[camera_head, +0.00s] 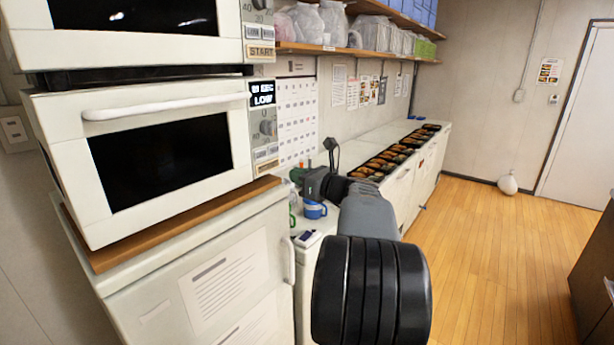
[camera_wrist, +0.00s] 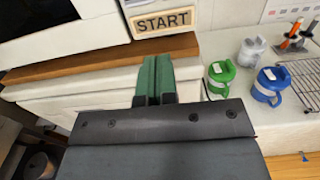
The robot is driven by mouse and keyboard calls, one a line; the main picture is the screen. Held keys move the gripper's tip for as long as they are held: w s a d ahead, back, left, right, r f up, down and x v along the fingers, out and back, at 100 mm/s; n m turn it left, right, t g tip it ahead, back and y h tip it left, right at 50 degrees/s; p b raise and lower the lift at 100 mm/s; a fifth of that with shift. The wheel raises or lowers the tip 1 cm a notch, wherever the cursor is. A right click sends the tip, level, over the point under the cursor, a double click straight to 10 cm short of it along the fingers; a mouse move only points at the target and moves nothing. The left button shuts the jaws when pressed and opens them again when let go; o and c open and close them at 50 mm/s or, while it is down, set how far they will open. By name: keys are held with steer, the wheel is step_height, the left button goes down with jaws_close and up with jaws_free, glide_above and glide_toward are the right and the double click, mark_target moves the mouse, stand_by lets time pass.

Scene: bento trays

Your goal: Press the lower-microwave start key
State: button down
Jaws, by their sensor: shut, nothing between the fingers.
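The lower microwave (camera_head: 243,150) is a white unit with a dark window, standing on a brown wooden board. Its start key (camera_head: 266,167) is low on the right-hand control panel; in the wrist view the large START key (camera_wrist: 163,22) shows at the top, just beyond the fingers. My gripper (camera_wrist: 157,75) has green fingers closed together and empty, pointing at the panel from below the key in that view, with a visible gap. In the head view its green fingertips (camera_head: 297,175) show just right of the panel. The microwave display (camera_head: 262,94) is lit and reads LOW.
An upper microwave (camera_head: 232,50) with its own START key (camera_head: 260,51) stands above. The wooden board (camera_wrist: 100,62) edge runs below the key. A green mug (camera_wrist: 221,78), a blue mug (camera_wrist: 269,86) and a wire rack (camera_wrist: 302,80) stand on the counter. Bento trays (camera_head: 385,160) line the far counter.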

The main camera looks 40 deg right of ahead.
mark_target(268, 165)
steer(key=w, duration=0.3)
steer(key=w+a+p, duration=0.1)
steer(key=w, duration=0.4)
steer(key=shift+w+a+p, duration=0.25)
steer(key=shift+w+p, duration=0.1)
steer(key=shift+p, duration=0.05)
steer(key=shift+w+a+r, duration=0.1)
steer(key=shift+w+a, duration=0.05)
steer(key=shift+w, duration=0.35)
steer(key=shift+r, duration=0.1)
steer(key=shift+s, duration=0.25)
steer(key=s+d+b, duration=0.2)
steer(key=s, duration=1.1)
steer(key=shift+s+d+b, duration=0.3)
steer(key=shift+d+b, duration=0.05)
steer(key=shift+b, duration=0.05)
